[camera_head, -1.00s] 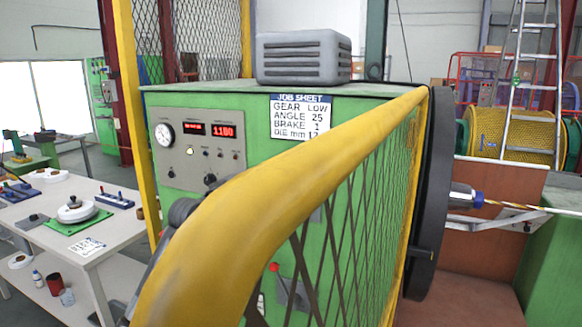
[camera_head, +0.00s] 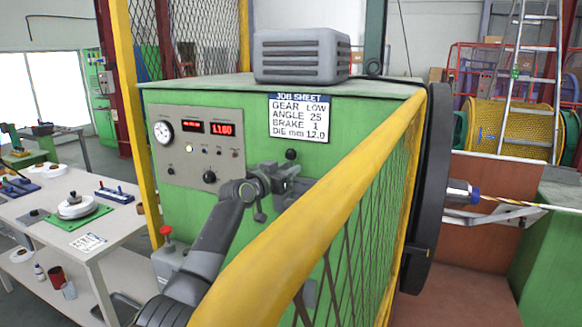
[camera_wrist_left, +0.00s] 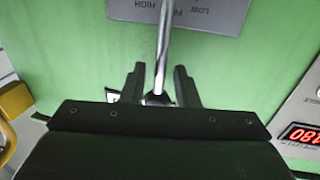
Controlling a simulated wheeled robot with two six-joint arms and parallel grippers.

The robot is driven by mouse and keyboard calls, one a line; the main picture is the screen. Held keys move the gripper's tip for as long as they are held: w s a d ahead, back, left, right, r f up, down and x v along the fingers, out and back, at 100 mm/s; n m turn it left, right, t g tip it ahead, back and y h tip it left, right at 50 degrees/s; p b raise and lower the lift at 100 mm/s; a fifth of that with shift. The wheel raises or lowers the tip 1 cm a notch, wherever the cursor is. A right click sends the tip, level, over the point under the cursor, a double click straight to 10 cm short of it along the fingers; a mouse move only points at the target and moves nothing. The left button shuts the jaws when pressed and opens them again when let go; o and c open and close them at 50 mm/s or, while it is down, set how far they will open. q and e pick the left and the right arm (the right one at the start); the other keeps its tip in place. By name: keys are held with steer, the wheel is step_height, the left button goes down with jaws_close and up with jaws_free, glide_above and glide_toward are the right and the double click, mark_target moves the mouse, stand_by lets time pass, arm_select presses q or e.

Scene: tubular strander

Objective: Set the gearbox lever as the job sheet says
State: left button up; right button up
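The job sheet (camera_head: 300,117) on the green machine reads gear LOW, angle 25, brake 1, die mm 12.0. My left gripper (camera_head: 285,184) is at the machine's front face, right of the display panel. A black ball knob (camera_head: 290,154) shows just above it. In the left wrist view, a shiny lever rod (camera_wrist_left: 163,45) runs between the two fingers of my left gripper (camera_wrist_left: 159,82). Gaps show on both sides, so the fingers look open. The upside-down gear plate (camera_wrist_left: 190,12) shows LOW and HIGH; I cannot tell the lever's exact setting. My right gripper is not in view.
A yellow guard rail (camera_head: 300,235) with mesh crosses close in front, right of my left arm. A red knob (camera_head: 165,230) sits on a grey box below the display panel (camera_head: 197,147). A white table (camera_head: 60,212) with parts stands at the left.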

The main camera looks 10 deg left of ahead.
arm_select(q)
steer(key=shift+x, duration=0.95)
jaws_close()
